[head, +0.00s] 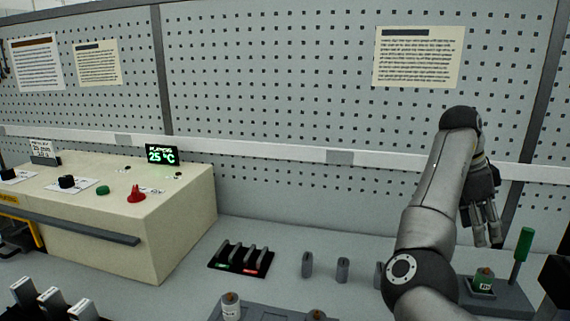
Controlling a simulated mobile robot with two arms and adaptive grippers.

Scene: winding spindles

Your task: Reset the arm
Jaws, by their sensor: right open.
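My right arm comes in from the lower right and reaches up in front of the pegboard. My right gripper (487,222) hangs at its end with the fingers pointing down and apart, and nothing shows between them. It is above the bench, just up and left of a small stand with a green-handled post (523,245). A small green-labelled spindle (483,280) sits on that stand, below the gripper and apart from it. My left gripper is not in view.
A black switch block (240,257) and several grey pegs (342,270) stand mid-bench. A labelled spindle (231,307) is at the front. The pegboard (290,80) closes off the back.

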